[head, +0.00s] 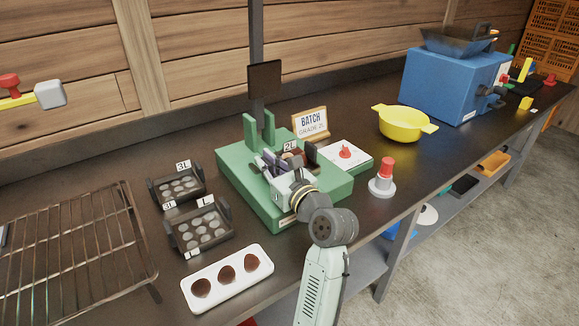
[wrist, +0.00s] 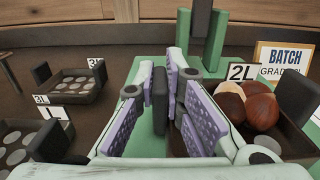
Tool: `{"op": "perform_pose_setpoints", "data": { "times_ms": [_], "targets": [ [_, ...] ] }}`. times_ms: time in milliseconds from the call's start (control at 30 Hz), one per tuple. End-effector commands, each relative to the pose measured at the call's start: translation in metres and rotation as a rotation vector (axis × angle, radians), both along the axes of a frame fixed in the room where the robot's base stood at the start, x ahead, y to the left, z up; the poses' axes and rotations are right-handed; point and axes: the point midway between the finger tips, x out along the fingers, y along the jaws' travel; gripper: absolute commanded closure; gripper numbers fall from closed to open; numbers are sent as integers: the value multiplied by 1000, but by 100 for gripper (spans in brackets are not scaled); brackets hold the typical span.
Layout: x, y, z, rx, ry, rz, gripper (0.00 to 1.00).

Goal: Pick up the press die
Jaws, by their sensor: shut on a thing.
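The press die labelled 2L (head: 311,153) is a dark tray with upright end plates, at the green press (head: 250,195). In the wrist view the die (wrist: 298,97) holds several brown chestnuts (wrist: 258,107) and one paler one. My gripper (head: 270,168) is over the press, at the die's left end. In the wrist view my gripper's purple-padded fingers (wrist: 170,105) are closed around a dark upright plate (wrist: 160,100), which appears to be the die's left end plate. The fingers hide much of the die's left part. I cannot tell whether its underside touches the press.
Two similar dark trays, marked 3L (head: 178,187) and L (head: 200,230), stand left of the press. A white tray with brown rounds (head: 229,277) and a wire rack (head: 75,250) lie nearer. A red-topped button (head: 384,177) and yellow pot (head: 403,124) stand right.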

Motion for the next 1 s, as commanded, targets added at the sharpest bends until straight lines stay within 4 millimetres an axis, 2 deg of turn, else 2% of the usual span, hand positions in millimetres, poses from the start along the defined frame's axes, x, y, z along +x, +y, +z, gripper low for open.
{"op": "perform_pose_setpoints", "data": {
  "times_ms": [767, 1000],
  "targets": [
    [0, 0, 3, 0, -4, 0, 100],
    [0, 0, 21, -1, -8, -1, 100]
  ]
}}
